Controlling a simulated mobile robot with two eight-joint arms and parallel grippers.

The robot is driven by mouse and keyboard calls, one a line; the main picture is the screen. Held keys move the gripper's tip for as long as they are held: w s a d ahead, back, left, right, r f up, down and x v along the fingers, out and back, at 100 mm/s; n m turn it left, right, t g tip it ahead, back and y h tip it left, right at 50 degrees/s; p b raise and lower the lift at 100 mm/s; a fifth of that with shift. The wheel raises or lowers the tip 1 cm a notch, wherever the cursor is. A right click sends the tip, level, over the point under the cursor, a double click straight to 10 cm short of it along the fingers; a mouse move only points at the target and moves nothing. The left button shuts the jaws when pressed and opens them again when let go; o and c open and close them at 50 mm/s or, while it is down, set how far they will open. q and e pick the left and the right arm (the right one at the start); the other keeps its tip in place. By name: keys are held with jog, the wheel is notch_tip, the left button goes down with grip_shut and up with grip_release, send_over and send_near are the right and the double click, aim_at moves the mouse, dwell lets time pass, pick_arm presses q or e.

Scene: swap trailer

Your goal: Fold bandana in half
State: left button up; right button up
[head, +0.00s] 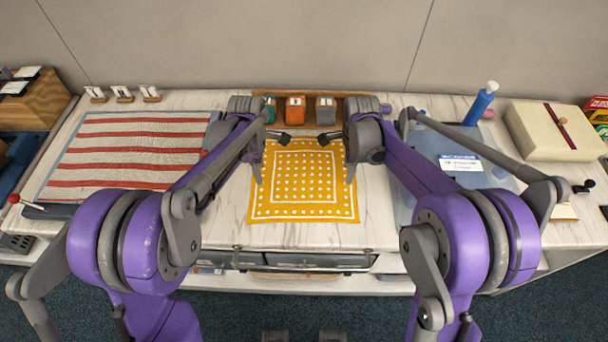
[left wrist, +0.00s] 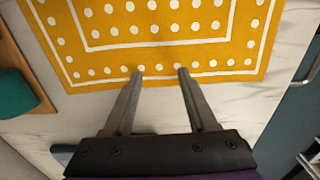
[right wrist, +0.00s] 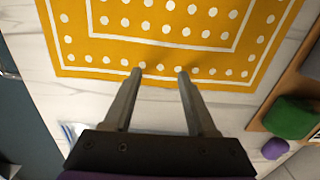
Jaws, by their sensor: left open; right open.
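The bandana (head: 305,205) is yellow with white dots and white border lines. It lies flat and spread out on the marbled counter, between my two arms. My left gripper (head: 271,161) is open over its left edge; in the left wrist view the fingertips (left wrist: 160,72) reach just inside the border of the bandana (left wrist: 165,42). My right gripper (head: 337,160) is open over its right edge; in the right wrist view the fingertips (right wrist: 160,72) reach just inside the border of the bandana (right wrist: 165,45). I cannot tell whether the fingertips touch the cloth. Both grippers are empty.
A red-and-white striped quilt (head: 135,150) lies left on the counter (head: 225,215). Small containers (head: 295,107) stand on a wooden tray behind the bandana. A blue bottle (head: 479,106), a cream box (head: 550,130) and a translucent blue bin (head: 432,140) are on the right.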

pick_arm(q)
jog(key=shift+f, duration=0.15)
pick_arm(e)
jog(key=shift+f, duration=0.2)
pick_arm(q)
jog(key=shift+f, duration=0.2)
jog(key=shift+c, duration=0.2)
pick_arm(e)
jog(key=shift+f, duration=0.15)
jog(key=shift+c, duration=0.2)
pick_arm(q)
grip_shut()
pick_arm(e)
grip_shut()
pick_arm(q)
jog(key=shift+r, duration=0.1)
